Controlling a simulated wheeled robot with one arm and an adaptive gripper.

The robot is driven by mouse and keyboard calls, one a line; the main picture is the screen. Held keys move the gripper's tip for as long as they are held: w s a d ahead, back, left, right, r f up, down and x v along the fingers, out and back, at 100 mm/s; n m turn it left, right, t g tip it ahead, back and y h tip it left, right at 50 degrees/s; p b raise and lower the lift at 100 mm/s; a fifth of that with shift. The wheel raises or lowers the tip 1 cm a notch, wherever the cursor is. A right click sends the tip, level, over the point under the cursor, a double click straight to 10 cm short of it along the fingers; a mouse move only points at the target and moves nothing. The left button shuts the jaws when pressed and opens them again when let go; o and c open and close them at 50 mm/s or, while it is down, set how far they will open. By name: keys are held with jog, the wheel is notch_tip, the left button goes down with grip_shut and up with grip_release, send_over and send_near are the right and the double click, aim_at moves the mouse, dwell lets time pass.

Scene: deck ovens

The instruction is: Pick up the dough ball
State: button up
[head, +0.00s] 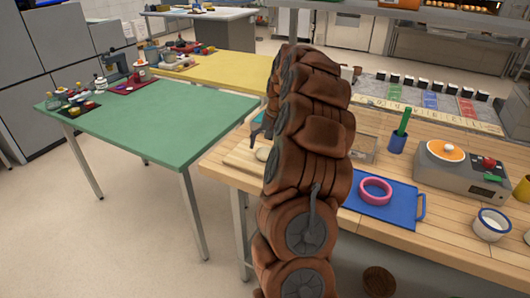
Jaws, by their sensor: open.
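My brown arm rises through the middle of the head view and hides part of the wooden table (232,172). A small pale rounded thing (262,154), which looks like the dough ball, shows just left of my arm near the table's left end. Its right side is hidden by the arm. A dark part of my gripper (259,132) shows at the arm's left edge, just above and behind the pale thing in the picture. The gripper is open; most of it is hidden. I cannot tell its exact distance from the pale thing.
A green table (150,125) stands left, mostly clear, with a yellow table (225,70) behind.

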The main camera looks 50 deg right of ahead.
jog(key=shift+x, duration=0.75)
jog(key=c, duration=1.3)
